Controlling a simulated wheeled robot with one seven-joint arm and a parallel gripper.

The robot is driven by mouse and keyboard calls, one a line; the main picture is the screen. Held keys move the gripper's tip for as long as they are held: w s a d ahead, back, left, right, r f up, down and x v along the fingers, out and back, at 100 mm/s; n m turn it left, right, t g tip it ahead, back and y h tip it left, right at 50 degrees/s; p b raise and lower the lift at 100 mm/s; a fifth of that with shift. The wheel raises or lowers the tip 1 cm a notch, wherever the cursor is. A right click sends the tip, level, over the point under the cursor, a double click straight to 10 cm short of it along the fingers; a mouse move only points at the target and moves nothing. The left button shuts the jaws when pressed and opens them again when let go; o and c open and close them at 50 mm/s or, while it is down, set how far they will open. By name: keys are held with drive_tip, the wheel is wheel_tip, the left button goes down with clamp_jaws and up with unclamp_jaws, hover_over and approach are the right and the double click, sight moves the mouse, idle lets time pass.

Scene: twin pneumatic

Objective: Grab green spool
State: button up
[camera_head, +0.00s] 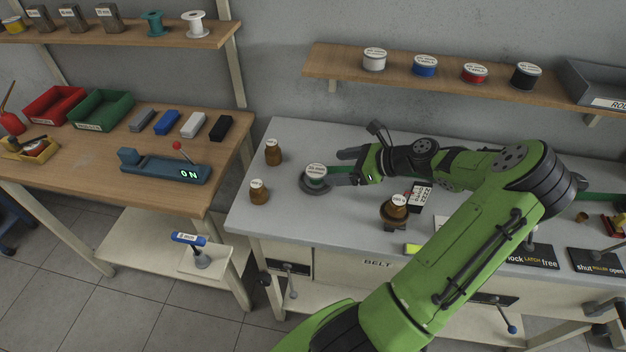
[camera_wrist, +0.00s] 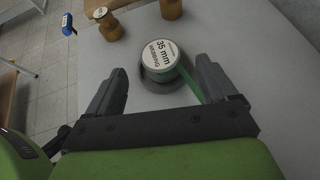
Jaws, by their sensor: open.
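My gripper (camera_head: 345,168) is open and low over the table, just right of the spool. In the wrist view the spool is between and slightly beyond the fingertips (camera_wrist: 159,72).
A teal spool (camera_head: 154,24) is on the upper left shelf. The table behind the spool is clear.

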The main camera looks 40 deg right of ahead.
sight(317, 171)
drive_tip(key=b+x, duration=0.1)
drive_tip(key=x, duration=0.7)
drive_tip(key=shift+s+f+b, duration=0.1)
drive_tip(key=shift+f+b, duration=0.15)
drive_tip(key=shift+b, duration=0.15)
drive_tip(key=shift+c, duration=0.5)
drive_tip(key=c, duration=1)
